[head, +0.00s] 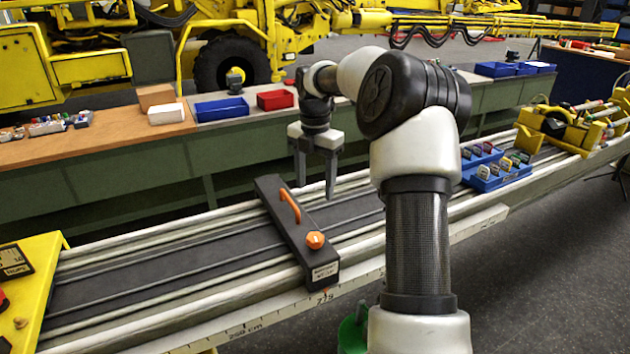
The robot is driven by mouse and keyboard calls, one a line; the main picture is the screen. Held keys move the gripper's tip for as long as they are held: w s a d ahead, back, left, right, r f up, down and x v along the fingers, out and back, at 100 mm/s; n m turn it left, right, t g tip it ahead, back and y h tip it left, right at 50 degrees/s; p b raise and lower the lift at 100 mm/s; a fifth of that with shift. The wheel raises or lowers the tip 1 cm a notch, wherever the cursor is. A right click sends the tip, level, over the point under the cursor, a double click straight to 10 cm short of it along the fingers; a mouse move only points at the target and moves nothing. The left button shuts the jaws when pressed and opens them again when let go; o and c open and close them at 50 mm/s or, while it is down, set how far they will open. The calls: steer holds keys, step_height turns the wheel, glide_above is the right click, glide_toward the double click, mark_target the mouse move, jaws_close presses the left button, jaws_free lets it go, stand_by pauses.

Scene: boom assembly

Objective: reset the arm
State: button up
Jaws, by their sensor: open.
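My gripper (316,185) hangs with its fingers pointing down above the long rail bench (150,268). Its two fingers are apart and nothing shows between them. It is a little behind and to the right of a dark crossbar (295,235) that lies across the rails. The crossbar carries an orange handle (290,205) and an orange knob (315,240). My arm rises from the lower middle of the picture, bends over and reaches left. The arm hides part of the rails behind it.
A yellow block (40,285) sits at the rail's left end. A blue tray (495,170) with several small parts sits on the right, near a yellow machine (565,130). Behind runs a workbench with a blue bin (222,108), red bin (275,99) and white box (167,114).

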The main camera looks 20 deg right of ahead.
steer(key=shift+r, duration=0.35)
steer(key=s+a+r+m+t+h, duration=0.2)
steer(key=s+a+r+m+t, duration=0.1)
steer(key=s+a+r+m, duration=0.8)
steer(key=s+a+f+m+t+y, duration=0.1)
steer(key=s+a+m, duration=0.2)
steer(key=s+m, duration=0.3)
steer(key=s+a+f+m+t+y, duration=0.1)
steer(key=s+m, duration=0.6)
steer(key=s, duration=0.7)
steer(key=shift+s+a+t, duration=0.3)
steer(key=shift+a, duration=0.6)
